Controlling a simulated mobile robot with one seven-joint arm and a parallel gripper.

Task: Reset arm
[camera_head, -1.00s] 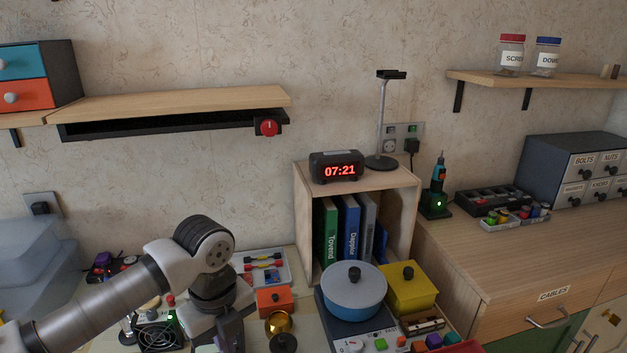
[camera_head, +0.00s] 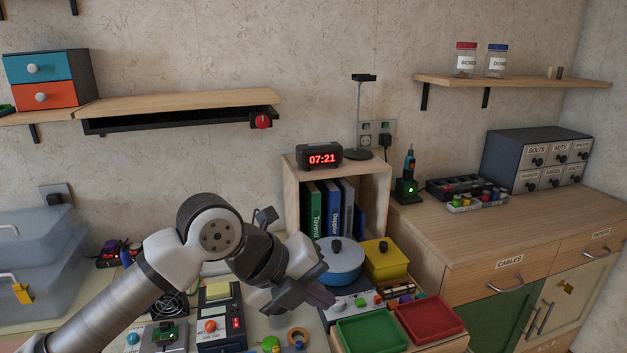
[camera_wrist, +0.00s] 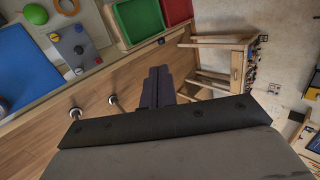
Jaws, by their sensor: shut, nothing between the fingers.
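My gripper (camera_head: 318,297) is in front of the blue pot, over the worktop, at the lower middle of the head view. Its dark fingers are together and hold nothing. In the wrist view my gripper (camera_wrist: 158,72) points out over the front of the bench, with the fingers closed side by side. My arm reaches in from the lower left of the head view.
A shelf cube (camera_head: 378,190) with binders and a clock (camera_head: 319,157) stands behind. Clear bins (camera_head: 40,250) are at left.

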